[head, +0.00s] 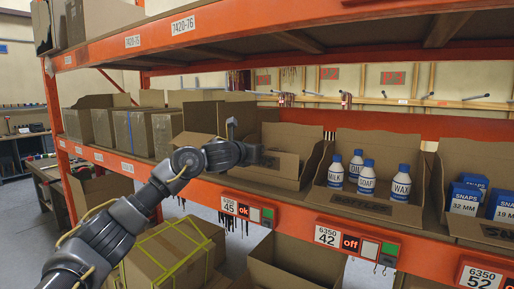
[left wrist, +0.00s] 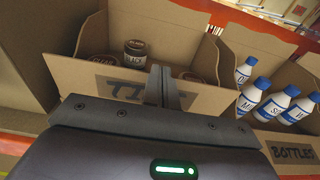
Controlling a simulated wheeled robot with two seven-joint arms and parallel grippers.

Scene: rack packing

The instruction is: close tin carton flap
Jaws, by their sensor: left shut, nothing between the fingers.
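The tin carton (head: 299,142) is a brown cardboard box on the orange shelf, left of the bottle carton. In the left wrist view its front flap (left wrist: 88,77) carries a partly covered label starting "TI". Behind the flap are several dark tins (left wrist: 135,52), and the carton is open on top. My left gripper (head: 264,157) is at the front of the carton in the head view. Its fingers (left wrist: 165,87) are shut and empty, in front of the label; I cannot tell whether they touch the flap. My right gripper is not in view.
The bottle carton (head: 360,207) with white and blue bottles stands to the right, then a carton with blue SNAPS boxes (head: 465,196). Other brown cartons (head: 130,130) fill the shelf to the left. The orange shelf edge (head: 300,222) carries tags and lights. Larger boxes (head: 170,255) stand below.

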